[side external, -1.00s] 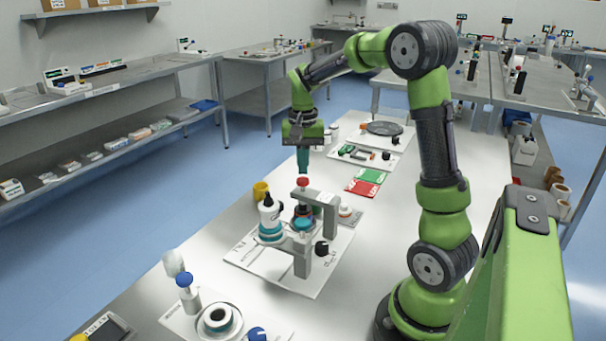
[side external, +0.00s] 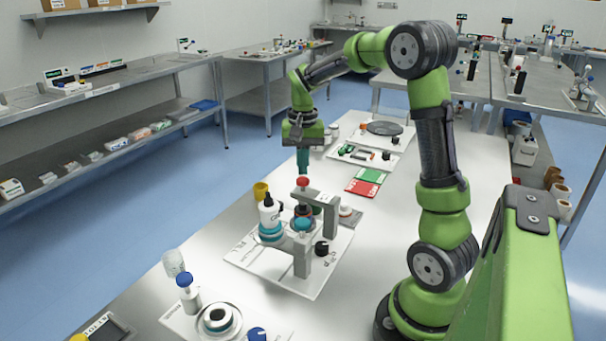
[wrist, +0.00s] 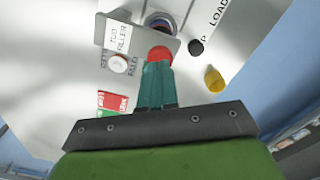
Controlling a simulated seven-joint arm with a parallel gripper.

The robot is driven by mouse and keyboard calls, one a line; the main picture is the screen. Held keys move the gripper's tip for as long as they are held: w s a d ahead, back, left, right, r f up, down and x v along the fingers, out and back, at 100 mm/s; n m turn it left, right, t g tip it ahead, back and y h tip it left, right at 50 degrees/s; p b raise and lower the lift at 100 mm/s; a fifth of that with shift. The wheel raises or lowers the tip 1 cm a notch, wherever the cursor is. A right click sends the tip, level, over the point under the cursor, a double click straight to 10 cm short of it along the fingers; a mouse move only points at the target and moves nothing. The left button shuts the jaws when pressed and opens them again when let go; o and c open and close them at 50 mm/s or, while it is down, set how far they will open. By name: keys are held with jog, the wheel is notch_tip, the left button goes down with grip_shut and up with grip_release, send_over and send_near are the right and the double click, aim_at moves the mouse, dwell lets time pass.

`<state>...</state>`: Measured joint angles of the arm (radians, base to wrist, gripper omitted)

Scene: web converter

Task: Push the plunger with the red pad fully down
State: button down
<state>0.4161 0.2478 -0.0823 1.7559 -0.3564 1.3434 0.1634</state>
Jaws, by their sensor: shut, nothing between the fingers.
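The plunger's red pad (side external: 302,181) stands up at the top of the grey press frame (side external: 318,198) on a white board. The red pad also shows in the wrist view (wrist: 159,53), at the fingertips. My gripper (side external: 303,172) is shut and points straight down just above the red pad. In the wrist view its teal fingers (wrist: 156,82) are together and overlap the pad's near edge. I cannot tell whether they touch it. Below the pad, a teal-and-dark piece (side external: 303,222) sits under the frame.
A white bottle with a black tip (side external: 268,210) stands left of the press, with a yellow cup (side external: 261,191) behind it. A black knob (side external: 322,248) is at the front right of the board. Red and green cards (side external: 365,182) lie behind.

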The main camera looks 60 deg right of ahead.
aim_at(303, 179)
jog(key=shift+f, duration=0.25)
jog(key=shift+f, duration=1.25)
jog(key=shift+r, duration=1.45)
notch_tip(303, 179, up, 6)
dwell(0.3)
